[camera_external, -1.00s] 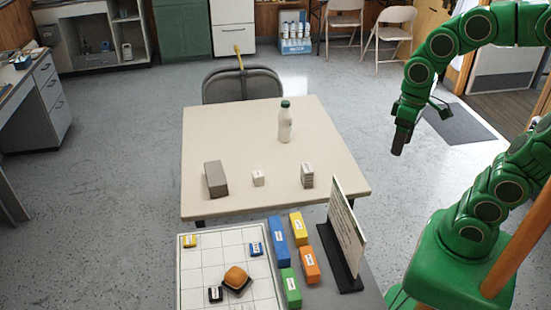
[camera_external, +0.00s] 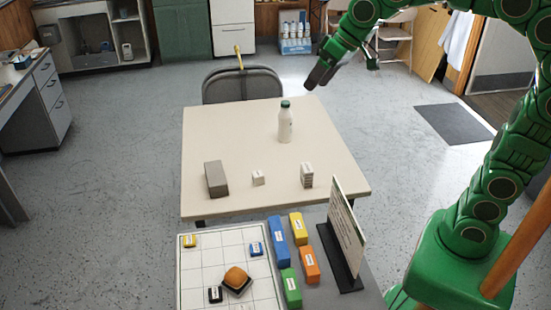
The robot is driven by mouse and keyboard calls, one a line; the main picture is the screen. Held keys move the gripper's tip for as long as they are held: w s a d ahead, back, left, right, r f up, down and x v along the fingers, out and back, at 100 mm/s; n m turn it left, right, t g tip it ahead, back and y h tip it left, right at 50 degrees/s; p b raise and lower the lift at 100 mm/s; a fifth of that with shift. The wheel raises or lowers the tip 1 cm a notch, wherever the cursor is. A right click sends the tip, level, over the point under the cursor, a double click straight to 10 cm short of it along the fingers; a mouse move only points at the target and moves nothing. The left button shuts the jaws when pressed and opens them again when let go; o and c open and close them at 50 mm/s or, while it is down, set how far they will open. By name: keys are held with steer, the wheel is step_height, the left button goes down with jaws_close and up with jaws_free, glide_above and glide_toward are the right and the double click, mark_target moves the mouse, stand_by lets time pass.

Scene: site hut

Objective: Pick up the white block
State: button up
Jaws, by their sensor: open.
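A small white block (camera_external: 258,179) stands on the cream table (camera_external: 225,140), between a larger grey-brown block (camera_external: 216,179) on its left and a pale striped block (camera_external: 307,175) on its right. My gripper (camera_external: 314,83) is at the end of the green arm, above and beyond the table's far right edge in the picture, well apart from the white block. It is empty. Its fingers are small and dark here, and the gap between them is hard to see.
A white bottle with a dark green cap (camera_external: 285,123) stands on the table near my gripper. A nearer table holds a white grid board (camera_external: 205,256), several coloured blocks and an upright sign (camera_external: 347,228). A folding chair (camera_external: 243,84) stands behind the cream table.

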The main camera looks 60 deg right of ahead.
steer(key=w+d+f+n+g+h, duration=0.1)
steer(key=w+d+f+n+h, duration=0.1)
steer(key=w+d+f+h, duration=0.35)
steer(key=w+d+f+n+g+h, duration=0.1)
steer(key=w+d+f+n+h, duration=0.15)
steer(key=d+f, duration=0.6)
steer(key=n+t+h, duration=0.5)
steer(key=n+h, duration=0.1)
steer(key=n, duration=1)
glide_above(260, 178)
steer(key=s+d, duration=0.3)
steer(key=s, duration=0.1)
step_height(260, 178, down, 22)
steer(key=a+f+n+t+y, duration=0.1)
steer(key=a+f+n, duration=0.1)
steer(key=f, duration=0.2)
steer(key=a+f+n+y, duration=0.1)
steer(key=a+f+n, duration=0.1)
steer(key=f+n, duration=0.1)
steer(key=a+f+n+t+y, duration=0.1)
steer(key=a+f+n, duration=0.1)
steer(key=f, duration=0.4)
steer(key=shift+a+n+t, duration=0.3)
steer(key=shift+n, duration=0.45)
steer(key=shift+x, duration=1.35)
steer(key=x, duration=0.4)
steer(key=shift+s+d+r, duration=0.15)
steer(key=shift+w+d, duration=0.35)
steer(key=shift+w, duration=0.15)
